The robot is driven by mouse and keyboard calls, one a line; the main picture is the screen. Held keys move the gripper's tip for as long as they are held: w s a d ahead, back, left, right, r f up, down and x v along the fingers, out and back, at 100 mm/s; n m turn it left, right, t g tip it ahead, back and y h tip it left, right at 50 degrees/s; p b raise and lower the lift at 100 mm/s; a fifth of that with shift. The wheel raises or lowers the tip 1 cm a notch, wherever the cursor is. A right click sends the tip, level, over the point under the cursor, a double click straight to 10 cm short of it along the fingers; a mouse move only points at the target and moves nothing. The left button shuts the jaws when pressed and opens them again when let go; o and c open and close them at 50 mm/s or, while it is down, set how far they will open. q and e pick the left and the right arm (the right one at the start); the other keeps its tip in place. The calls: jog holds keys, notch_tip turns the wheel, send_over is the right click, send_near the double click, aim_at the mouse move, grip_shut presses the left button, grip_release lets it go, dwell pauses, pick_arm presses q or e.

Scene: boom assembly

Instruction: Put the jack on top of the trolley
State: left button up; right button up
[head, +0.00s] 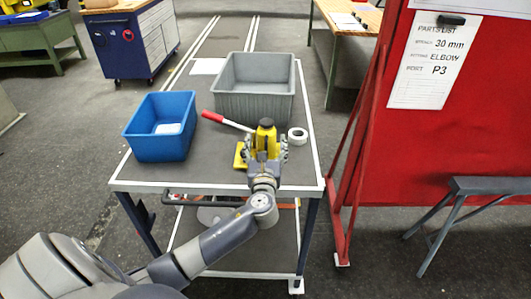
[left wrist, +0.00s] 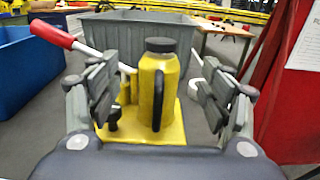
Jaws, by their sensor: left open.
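The yellow jack (head: 265,123) stands upright on the grey top of the trolley (head: 205,172), towards its front edge. In the left wrist view the jack (left wrist: 157,92) shows a dark cap, a yellow base plate and a handle with a red grip slanting up to the left. My left gripper (head: 265,152) is at the near side of the jack. In the left wrist view its two fingers (left wrist: 160,98) are spread, one on each side of the jack's body, with gaps visible. The gripper hides part of the jack in the head view. My right gripper is not in view.
A blue bin (head: 160,143) stands left of the jack and a larger grey bin (head: 254,105) behind it. A white tape roll (head: 298,135) lies just right of the jack. A red panel (head: 455,120) stands right of the trolley. The trolley's front left is clear.

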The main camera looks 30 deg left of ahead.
pick_arm(q)
jog(key=shift+v, duration=1.55)
